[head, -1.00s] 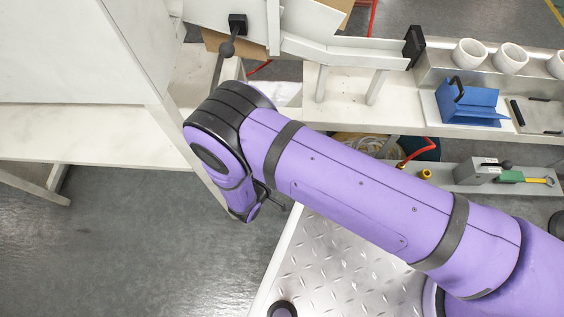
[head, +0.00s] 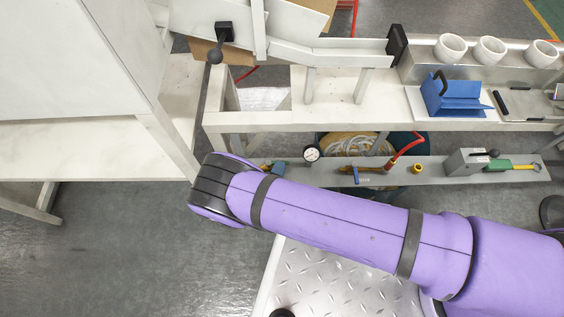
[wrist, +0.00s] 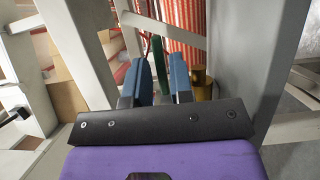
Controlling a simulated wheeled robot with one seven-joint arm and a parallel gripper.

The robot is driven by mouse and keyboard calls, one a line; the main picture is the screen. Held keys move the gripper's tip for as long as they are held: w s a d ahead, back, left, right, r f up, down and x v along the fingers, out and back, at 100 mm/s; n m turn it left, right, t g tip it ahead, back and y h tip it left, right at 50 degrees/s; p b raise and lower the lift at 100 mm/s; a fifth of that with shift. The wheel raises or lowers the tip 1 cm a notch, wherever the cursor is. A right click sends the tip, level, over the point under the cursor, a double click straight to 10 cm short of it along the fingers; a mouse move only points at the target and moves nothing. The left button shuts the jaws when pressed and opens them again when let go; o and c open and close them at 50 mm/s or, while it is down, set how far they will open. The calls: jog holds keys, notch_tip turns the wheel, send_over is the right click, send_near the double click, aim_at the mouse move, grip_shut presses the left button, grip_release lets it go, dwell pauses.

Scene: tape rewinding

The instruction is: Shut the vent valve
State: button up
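My gripper shows in the wrist view (wrist: 162,92), with two blue fingers apart. A narrow green upright piece (wrist: 160,62), possibly a valve handle, shows between and beyond the fingers; I cannot tell whether they touch it. A brass cylinder (wrist: 203,85) stands just right of the right finger. In the head view my arm hides the gripper. The lower shelf there holds a blue-handled fitting (head: 356,175) on the brass line and another blue part (head: 279,166) at its left end. Which one is the vent valve is unclear.

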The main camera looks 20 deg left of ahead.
jog(key=shift+w+d, duration=0.1)
jog(key=shift+w, duration=1.3)
grip_shut()
